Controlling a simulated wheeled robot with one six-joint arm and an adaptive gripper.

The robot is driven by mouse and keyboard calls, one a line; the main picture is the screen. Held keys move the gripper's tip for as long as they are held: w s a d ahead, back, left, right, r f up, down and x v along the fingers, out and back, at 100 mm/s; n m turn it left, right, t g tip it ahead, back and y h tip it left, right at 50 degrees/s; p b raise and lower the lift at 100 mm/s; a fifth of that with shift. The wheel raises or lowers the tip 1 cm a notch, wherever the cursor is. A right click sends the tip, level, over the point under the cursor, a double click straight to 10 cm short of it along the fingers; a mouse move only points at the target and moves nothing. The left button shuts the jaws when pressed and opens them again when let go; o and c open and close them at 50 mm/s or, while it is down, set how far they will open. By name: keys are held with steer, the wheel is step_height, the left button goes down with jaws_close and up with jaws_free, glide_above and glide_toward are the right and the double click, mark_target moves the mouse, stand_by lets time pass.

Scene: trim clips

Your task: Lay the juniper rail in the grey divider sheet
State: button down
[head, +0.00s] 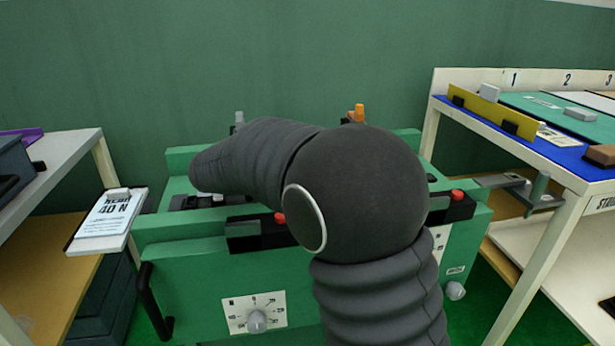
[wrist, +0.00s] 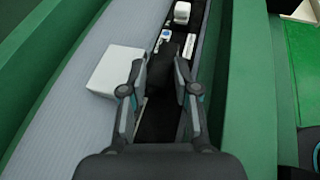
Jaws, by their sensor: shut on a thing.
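In the wrist view, my gripper (wrist: 162,75) is closed on a dark piece (wrist: 165,66) between its fingertips, over a narrow black channel. The fingers and the dark surroundings hide most of that piece, and I cannot tell its colour or whether it is the juniper rail. A grey ribbed surface (wrist: 62,90) lies left of the channel, with a white block (wrist: 116,71) on it beside the left finger. I cannot tell whether this surface is the grey divider sheet. In the head view my arm hides the gripper and the middle of the green machine (head: 190,278).
Small white pieces (wrist: 182,12) sit farther along the channel, between green walls (wrist: 252,90). A table (head: 465,118) with numbered places stands right, carrying a yellow strip (head: 490,109) and a teal sheet (head: 548,108). A left shelf (head: 70,150) and a 40 N card (head: 108,212) flank the machine.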

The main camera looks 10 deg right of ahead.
steer(key=shift+f, duration=0.1)
steer(key=c, duration=0.8)
jaws_free()
steer(key=shift+a, duration=0.1)
steer(key=v, duration=1.2)
